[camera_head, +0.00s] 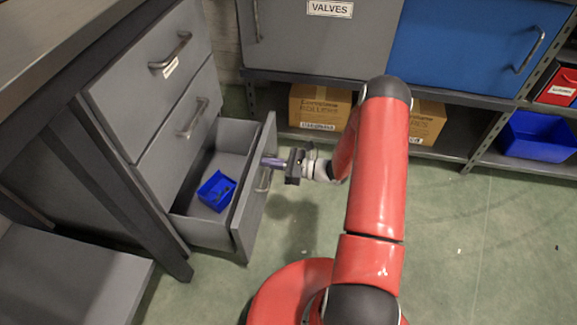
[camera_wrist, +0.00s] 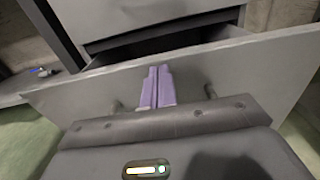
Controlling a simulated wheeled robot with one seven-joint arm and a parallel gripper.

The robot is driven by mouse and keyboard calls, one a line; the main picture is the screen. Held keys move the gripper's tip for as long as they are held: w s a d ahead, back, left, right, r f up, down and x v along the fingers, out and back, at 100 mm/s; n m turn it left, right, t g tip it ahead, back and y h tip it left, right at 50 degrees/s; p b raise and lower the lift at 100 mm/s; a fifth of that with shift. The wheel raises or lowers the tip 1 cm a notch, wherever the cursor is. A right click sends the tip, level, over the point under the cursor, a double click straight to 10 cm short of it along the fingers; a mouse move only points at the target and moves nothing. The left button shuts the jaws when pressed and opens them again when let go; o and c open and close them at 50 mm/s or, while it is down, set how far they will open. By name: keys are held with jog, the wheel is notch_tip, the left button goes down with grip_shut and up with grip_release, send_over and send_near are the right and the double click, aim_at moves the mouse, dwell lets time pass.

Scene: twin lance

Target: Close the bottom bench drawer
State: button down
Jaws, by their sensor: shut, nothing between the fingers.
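The bottom bench drawer (camera_head: 240,240) is pulled out of the grey bench, with a small blue bin (camera_head: 216,190) inside it. Its grey front panel also shows in the wrist view (camera_wrist: 245,80), with a dark gap behind it. My gripper (camera_head: 268,162) is at the outer side of the drawer front, near its top edge and close to the handle (camera_head: 263,181). In the wrist view my gripper's purple fingers (camera_wrist: 157,88) are together, with nothing between them, and point at the front panel. Whether the fingertips touch the panel I cannot tell.
Two upper bench drawers (camera_head: 150,70) are shut. Behind stands a shelf unit with a grey VALVES cabinet (camera_head: 310,45), a blue cabinet (camera_head: 470,45), cardboard boxes (camera_head: 318,106) and a blue bin (camera_head: 537,136). The green floor (camera_head: 480,240) at right is clear.

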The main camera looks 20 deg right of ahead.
jog(key=b+x, duration=0.3)
jog(key=x, duration=1.6)
jog(key=shift+w+a, duration=0.25)
jog(key=shift+a, duration=0.1)
jog(key=shift+a+r, duration=0.1)
